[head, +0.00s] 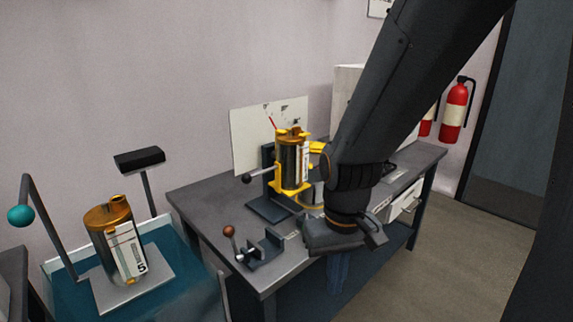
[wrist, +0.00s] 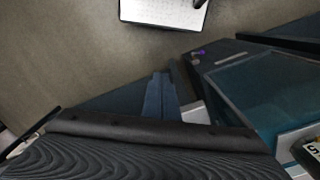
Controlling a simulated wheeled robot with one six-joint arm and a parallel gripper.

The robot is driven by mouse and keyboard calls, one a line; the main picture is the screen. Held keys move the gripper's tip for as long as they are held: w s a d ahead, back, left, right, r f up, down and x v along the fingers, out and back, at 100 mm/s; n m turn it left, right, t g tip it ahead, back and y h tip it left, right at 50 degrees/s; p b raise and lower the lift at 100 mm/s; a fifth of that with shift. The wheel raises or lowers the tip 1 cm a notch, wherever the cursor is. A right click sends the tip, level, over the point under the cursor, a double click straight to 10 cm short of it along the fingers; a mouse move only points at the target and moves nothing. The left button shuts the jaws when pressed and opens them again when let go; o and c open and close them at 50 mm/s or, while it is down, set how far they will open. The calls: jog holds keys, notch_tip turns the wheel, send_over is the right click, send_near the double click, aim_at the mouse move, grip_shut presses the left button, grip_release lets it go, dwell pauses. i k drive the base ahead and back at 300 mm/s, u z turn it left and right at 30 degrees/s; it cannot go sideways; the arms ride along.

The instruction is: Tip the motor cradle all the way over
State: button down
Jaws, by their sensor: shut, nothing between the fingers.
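The motor cradle (head: 277,186) is a yellow frame on a dark stand near the back of the grey workbench (head: 208,192). It holds an upright dark and brass cylinder (head: 291,163) with a white label. A lever with a black knob (head: 247,179) sticks out to its left. My gripper (head: 345,237) is at the end of the dark arm, to the right of and nearer than the cradle, over the bench's front edge. It is shut and empty, apart from the cradle. The arm hides part of the bench behind it. The cradle does not show in the wrist view.
A small clamp with a brown-knobbed lever (head: 229,232) sits at the bench's front left corner. At the left, a teal tank (head: 70,295) carries another brass-topped cylinder (head: 112,240). A white panel (head: 243,140) stands behind the cradle. Open floor (head: 470,235) lies at the right.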

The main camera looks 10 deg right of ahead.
aim_at(246, 178)
jog(key=u, duration=1.3)
jog(key=k, duration=0.15)
jog(key=z, duration=0.9)
jog(key=i, duration=0.5)
